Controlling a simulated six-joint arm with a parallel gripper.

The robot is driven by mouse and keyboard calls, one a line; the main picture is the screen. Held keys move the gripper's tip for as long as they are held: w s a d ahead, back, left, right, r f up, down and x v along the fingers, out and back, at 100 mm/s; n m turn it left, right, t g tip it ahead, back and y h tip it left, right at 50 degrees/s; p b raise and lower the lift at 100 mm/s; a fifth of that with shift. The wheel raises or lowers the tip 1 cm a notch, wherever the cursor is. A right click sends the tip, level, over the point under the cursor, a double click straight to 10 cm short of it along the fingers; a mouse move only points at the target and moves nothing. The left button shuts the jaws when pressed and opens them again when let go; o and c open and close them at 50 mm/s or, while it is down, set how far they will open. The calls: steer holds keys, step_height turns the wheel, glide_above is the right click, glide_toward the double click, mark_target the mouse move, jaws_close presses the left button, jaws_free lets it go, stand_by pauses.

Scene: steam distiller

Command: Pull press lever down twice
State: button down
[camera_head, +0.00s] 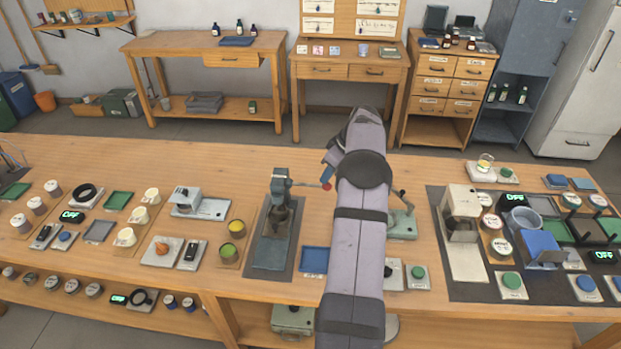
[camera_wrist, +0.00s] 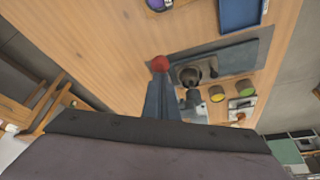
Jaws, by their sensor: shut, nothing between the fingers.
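The press (camera_head: 280,192) is a grey-blue stand on a dark mat in the middle of the bench. Its lever (camera_head: 308,184) sticks out to the right, about level, and ends in a red knob (camera_head: 327,186). The knob also shows in the wrist view (camera_wrist: 159,63), at the tips of my gripper (camera_wrist: 160,78). In the head view my gripper (camera_head: 327,168) is just above the knob, partly behind my arm. The fingers are shut together with nothing between them. I cannot tell whether the tips touch the knob.
A blue tray (camera_head: 314,260) lies right of the press mat. Yellow and green cups (camera_head: 236,228) stand to its left. A green-based device (camera_head: 402,225) is partly hidden behind my arm. A crowded dark mat (camera_head: 470,292) lies further right. Bare wood lies behind the press.

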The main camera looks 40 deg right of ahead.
steer(key=shift+r+p, duration=2.15)
steer(key=shift+r, duration=1)
